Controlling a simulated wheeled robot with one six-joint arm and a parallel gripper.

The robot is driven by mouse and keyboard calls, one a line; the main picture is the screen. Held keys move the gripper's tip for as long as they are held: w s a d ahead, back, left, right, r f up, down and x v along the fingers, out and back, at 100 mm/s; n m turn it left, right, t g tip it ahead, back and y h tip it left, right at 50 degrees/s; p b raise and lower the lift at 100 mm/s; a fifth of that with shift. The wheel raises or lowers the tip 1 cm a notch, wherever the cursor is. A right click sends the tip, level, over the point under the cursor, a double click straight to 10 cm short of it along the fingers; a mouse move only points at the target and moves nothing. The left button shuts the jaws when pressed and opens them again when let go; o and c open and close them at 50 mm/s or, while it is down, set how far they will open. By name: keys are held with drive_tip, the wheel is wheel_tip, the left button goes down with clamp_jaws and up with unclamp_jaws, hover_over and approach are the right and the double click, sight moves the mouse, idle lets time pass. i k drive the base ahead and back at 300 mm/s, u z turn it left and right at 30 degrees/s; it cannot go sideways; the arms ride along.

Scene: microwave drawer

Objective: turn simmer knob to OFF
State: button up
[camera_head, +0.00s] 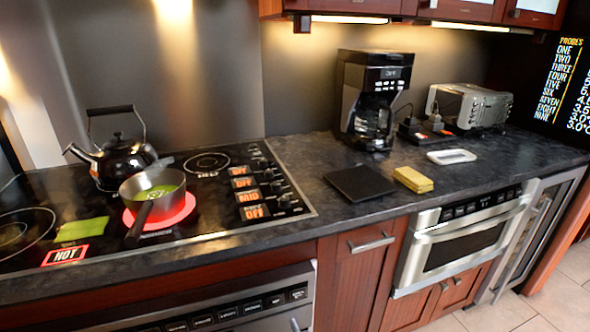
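The black glass cooktop (205,222) fills the left of the counter. Along its right edge is a row of dark control knobs (277,187). Beside them are lit displays: the two at the back read OFF (240,171), the third reads MID (249,197), and the front one reads OFF (255,212). I cannot tell which knob is the simmer knob. A saucepan (152,198) with green contents sits on a burner glowing red (185,212). My gripper is not in view.
A black kettle (118,158) stands behind the saucepan. A green cloth (82,230) and a lit HOT sign (66,255) are on the front left of the cooktop. A coffee maker (365,95), toaster (470,105), black mat (359,183) and yellow sponges (413,179) are further right.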

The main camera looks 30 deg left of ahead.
sight(275, 186)
drive_tip(key=u, duration=0.3)
drive_tip(key=i, duration=0.8)
drive_tip(key=u, duration=0.8)
drive_tip(key=i, duration=0.5)
drive_tip(key=u, duration=0.4)
